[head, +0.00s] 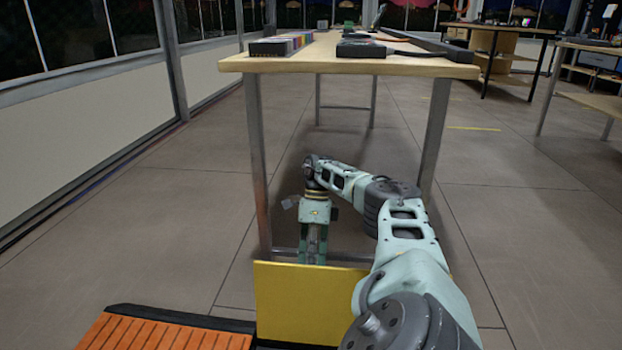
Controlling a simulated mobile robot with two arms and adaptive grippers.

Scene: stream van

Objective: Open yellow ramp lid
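The yellow ramp lid (300,304) stands roughly upright at the bottom centre of the head view, its broad yellow face toward me. My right arm reaches in from the lower right and covers the lid's right part. My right gripper (313,255) points down at the lid's top edge, on its far side. Its fingertips are hidden behind the lid, so I cannot tell whether they touch it or how far apart they are. An orange slatted ramp part (165,333) with a black border lies on the floor left of the lid. My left gripper is out of view.
A wooden table (350,66) on grey metal legs stands just beyond the lid, with colourful boxes (282,45) and dark items on top. My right forearm is close to its front legs. Windows and a wall line the left.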

